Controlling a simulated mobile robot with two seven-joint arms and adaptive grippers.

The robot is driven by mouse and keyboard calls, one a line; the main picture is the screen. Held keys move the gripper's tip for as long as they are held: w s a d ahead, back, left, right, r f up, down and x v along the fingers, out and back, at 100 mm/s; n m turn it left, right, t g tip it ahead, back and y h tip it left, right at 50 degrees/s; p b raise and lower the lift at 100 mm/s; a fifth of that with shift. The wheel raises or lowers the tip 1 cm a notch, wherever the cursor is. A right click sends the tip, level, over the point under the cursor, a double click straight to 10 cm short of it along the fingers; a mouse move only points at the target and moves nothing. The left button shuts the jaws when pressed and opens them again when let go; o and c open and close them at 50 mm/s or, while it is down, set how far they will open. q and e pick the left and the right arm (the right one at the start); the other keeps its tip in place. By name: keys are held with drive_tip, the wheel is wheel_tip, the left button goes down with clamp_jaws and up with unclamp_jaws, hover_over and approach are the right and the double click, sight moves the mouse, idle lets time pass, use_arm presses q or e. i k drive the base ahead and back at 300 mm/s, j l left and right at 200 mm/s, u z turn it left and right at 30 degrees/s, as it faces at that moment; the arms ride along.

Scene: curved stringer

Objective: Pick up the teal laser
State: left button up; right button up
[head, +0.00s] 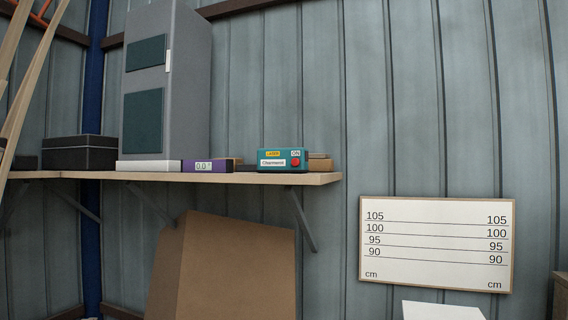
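The teal laser (284,165) is a small box on the wooden wall shelf (232,178), near the shelf's right end. It carries a yellow "LASER" label, a white name label, an "ON" mark and a red button. Its front faces me, and nothing stands in front of it. Neither of my grippers is in the head view.
Left of the laser lie a purple-and-white device (204,166) with a small display, a tall grey cabinet (183,80) and a black box (79,153). Wooden blocks (320,163) sit behind the laser. Below are a brown cardboard panel (240,268) and a height-scale board (436,245).

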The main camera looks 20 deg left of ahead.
sight(269, 161)
drive_tip(key=i+j+z, duration=0.1)
drive_tip(key=j, duration=0.35)
drive_tip(key=i+j+z, duration=0.1)
drive_tip(key=j, duration=0.4)
drive_tip(key=i+j+z, duration=0.1)
drive_tip(key=j, duration=0.4)
drive_tip(key=i+j+z, duration=0.1)
drive_tip(key=j, duration=0.4)
drive_tip(key=i, duration=0.1)
